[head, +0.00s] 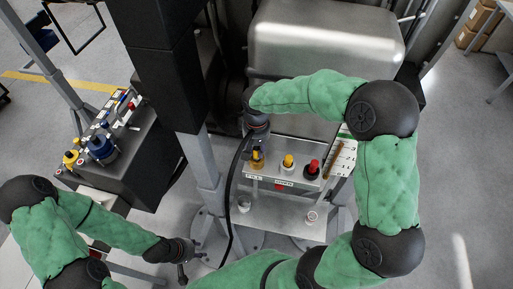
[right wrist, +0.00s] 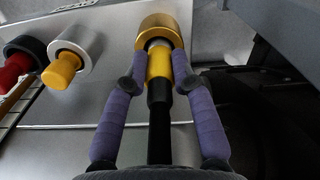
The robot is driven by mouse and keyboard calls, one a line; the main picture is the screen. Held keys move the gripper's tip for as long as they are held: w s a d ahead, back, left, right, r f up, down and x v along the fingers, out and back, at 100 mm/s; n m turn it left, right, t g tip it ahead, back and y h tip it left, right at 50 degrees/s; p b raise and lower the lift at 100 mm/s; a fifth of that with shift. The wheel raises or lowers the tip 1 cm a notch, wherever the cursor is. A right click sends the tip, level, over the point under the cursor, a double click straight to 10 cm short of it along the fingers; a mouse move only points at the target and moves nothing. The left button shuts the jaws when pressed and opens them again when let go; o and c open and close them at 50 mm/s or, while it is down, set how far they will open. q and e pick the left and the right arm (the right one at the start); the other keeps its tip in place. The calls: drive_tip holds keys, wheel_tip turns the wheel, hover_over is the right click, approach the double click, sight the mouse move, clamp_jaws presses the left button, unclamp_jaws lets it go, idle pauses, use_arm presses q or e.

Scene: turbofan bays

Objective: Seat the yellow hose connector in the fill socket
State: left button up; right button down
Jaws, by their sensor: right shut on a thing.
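The yellow hose connector (right wrist: 159,64), with a black hose behind it, is between the purple fingers of my right gripper (right wrist: 158,72), which is shut on it. Its silvery front end meets the opening of the gold fill socket (right wrist: 156,27); I cannot tell how deep it sits. In the head view, my right gripper (head: 257,142) is over the fill socket (head: 257,163) above the FILL label, and largely hides the connector. My left gripper (head: 185,272) is low in the head view, away from the panel; its fingers are too small to read.
A silver socket with a yellow plug (right wrist: 64,71) and a black socket with a red plug (right wrist: 16,73) stand beside the fill socket. The black hose (head: 229,195) hangs down left of the panel (head: 312,184). A cart with tools (head: 105,150) stands at left.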

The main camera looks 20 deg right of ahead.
drive_tip(key=shift+s, duration=0.1)
drive_tip(key=c, duration=1)
unclamp_jaws()
drive_tip(key=shift+f, duration=0.1)
drive_tip(key=shift+r, duration=0.25)
wheel_tip(320, 180, up, 12)
drive_tip(key=shift+b, duration=0.45)
